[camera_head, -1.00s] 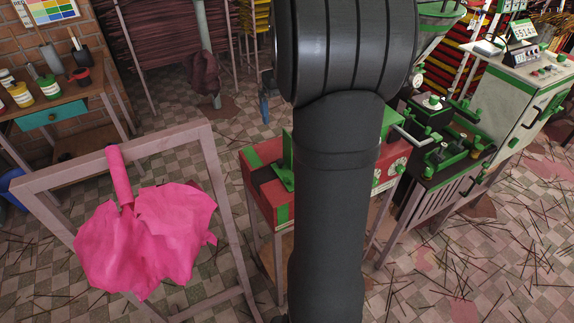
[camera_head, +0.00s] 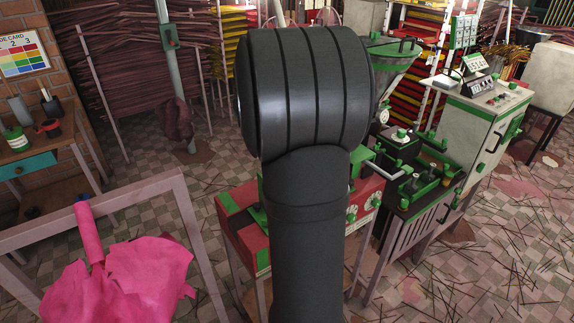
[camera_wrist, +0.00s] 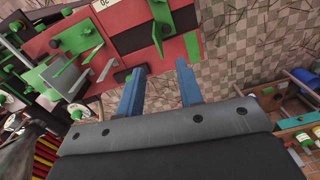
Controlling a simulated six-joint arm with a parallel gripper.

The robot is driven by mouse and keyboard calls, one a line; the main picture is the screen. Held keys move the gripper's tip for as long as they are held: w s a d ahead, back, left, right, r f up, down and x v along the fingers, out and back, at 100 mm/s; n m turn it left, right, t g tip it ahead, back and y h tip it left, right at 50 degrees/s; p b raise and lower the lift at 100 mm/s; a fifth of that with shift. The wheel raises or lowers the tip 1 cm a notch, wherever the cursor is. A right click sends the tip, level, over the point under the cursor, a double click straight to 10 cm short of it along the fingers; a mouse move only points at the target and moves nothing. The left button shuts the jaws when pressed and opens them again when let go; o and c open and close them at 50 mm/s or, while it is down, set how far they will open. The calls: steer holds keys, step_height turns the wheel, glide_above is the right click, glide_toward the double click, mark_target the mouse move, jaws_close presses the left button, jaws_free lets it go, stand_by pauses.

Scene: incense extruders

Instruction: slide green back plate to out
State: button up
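The red and green machine (camera_head: 237,216) stands on a frame behind my arm in the head view, and my arm hides its middle. In the wrist view its red top (camera_wrist: 128,42) fills the upper part. An upright green plate (camera_wrist: 158,28) stands there beside a dark recess; I cannot tell for sure that it is the back plate. My gripper (camera_wrist: 160,67) has two blue fingers, spread apart with nothing between them. They point toward the machine's edge, short of that plate in the picture. The head view does not show the gripper.
A green and black machine (camera_head: 415,180) and a grey cabinet (camera_head: 490,125) stand to the right. A side table (camera_head: 45,155) with jars is at far left. Thin sticks litter the floor.

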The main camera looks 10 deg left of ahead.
steer(key=w+d+f+m, duration=0.1)
steer(key=f+m, duration=0.1)
steer(key=w+f+m+g, duration=0.1)
steer(key=w+f+m, duration=0.1)
steer(key=w+d+f+m+y, duration=0.1)
steer(key=f+m, duration=0.1)
steer(key=m, duration=0.1)
steer(key=shift+w+d+f, duration=0.15)
steer(key=shift+w+d, duration=0.1)
steer(key=shift+d, duration=0.1)
jaws_close()
steer(key=w+d+f+m+g+y, duration=0.2)
steer(key=w+d+f+m, duration=0.25)
steer(key=f+m, duration=0.45)
steer(key=shift+m, duration=0.5)
steer(key=x, duration=0.9)
steer(key=shift+s+a, duration=0.1)
steer(key=shift+a, duration=0.2)
steer(key=shift+s+a, duration=0.9)
steer(key=shift+a, duration=0.05)
steer(key=shift+s+a, duration=0.45)
steer(key=shift+a, duration=0.05)
steer(key=shift+s, duration=0.1)
steer(key=s+a, duration=0.4)
steer(key=shift+s+a, duration=0.15)
steer(key=shift+a, duration=0.1)
